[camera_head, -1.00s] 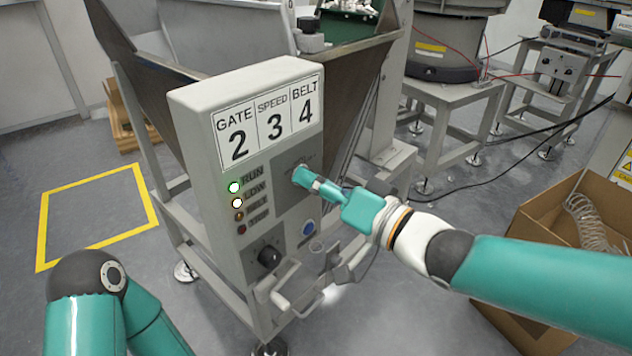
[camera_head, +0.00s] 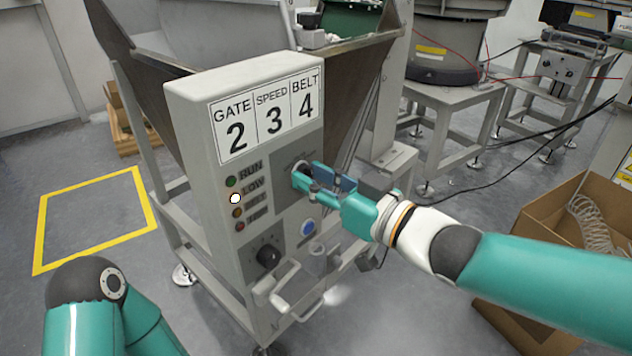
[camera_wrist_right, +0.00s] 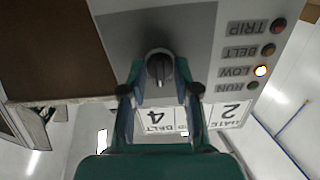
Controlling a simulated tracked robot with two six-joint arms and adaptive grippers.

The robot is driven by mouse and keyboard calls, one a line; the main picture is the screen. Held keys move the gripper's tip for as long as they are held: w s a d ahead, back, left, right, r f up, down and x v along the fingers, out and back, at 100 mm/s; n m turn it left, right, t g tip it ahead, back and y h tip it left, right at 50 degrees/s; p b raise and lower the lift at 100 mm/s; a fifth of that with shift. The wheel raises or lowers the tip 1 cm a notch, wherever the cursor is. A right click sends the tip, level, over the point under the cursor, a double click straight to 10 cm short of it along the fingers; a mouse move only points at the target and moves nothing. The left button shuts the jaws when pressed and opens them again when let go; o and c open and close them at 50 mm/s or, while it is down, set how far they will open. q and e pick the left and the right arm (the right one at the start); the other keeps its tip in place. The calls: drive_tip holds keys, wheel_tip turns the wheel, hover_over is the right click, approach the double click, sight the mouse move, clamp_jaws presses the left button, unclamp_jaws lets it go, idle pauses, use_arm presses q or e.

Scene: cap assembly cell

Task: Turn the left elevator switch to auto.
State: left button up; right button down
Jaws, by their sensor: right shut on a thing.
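The elevator's grey control box (camera_head: 195,135) stands in the middle of the head view. Its switch (camera_wrist_right: 160,68) is a dark round knob with a raised grip on a grey plate. My right gripper (camera_head: 301,178) is shut on the switch, and in the wrist view its two fingers (camera_wrist_right: 160,78) flank the knob. In the head view the gripper mostly hides the switch and the small lettering around it, so I cannot read its position. The LOW lamp (camera_head: 235,198) is lit; the RUN lamp (camera_head: 231,182) is dark. My left gripper is out of view.
Below the switch are a blue button (camera_head: 308,228), a black dial (camera_head: 267,257) and a protruding handle (camera_head: 300,296). A cardboard box (camera_head: 560,215) with a coil sits at the right. A yellow floor outline (camera_head: 145,205) lies at the left, its inside clear.

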drive_tip(key=shift+f+n, duration=0.15)
drive_tip(key=shift+n, duration=0.25)
drive_tip(key=c, duration=0.8)
unclamp_jaws()
drive_tip(key=shift+c, duration=0.2)
drive_tip(key=shift+d, duration=0.1)
drive_tip(key=v, duration=1.1)
drive_tip(key=shift+s+d, duration=0.3)
